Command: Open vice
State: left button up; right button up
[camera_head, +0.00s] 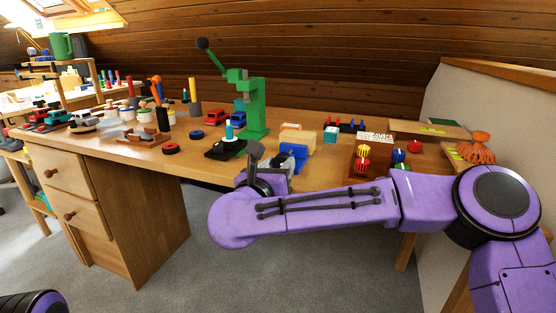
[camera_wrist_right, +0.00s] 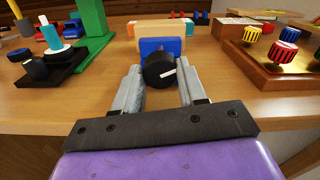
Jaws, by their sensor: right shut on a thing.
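The vice is a small blue body (camera_head: 295,151) at the front edge of the workbench, with pale wooden blocks (camera_head: 297,137) above and behind it. In the right wrist view the blue part (camera_wrist_right: 174,44) faces me, with the pale wood (camera_wrist_right: 160,27) beyond. A round black knob (camera_wrist_right: 157,72) with a white mark sticks out toward me. My right gripper (camera_head: 277,164) is at the vice, its two grey fingers on either side of the knob and shut on it. How far the jaws are apart is hard to tell. My left gripper is out of view.
A green press (camera_head: 256,106) stands left of the vice, with a black base and peg (camera_head: 226,147) beside it. A wooden tray with striped knobs (camera_head: 363,158) lies to the right. A small teal-and-white block (camera_head: 331,134) sits behind.

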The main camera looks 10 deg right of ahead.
jog(key=n+p, duration=0.2)
jog(key=shift+r+n, duration=0.15)
jog(key=shift+n, duration=0.15)
jog(key=shift+n+p, duration=0.45)
jog(key=shift+n, duration=0.15)
jog(key=shift+f, duration=0.2)
jog(key=o, duration=1.1)
jog(key=shift+c, duration=0.2)
jog(key=p+v, duration=0.1)
jog(key=v, duration=0.9)
jog(key=shift+s+a, duration=0.2)
jog(key=shift+a, duration=0.05)
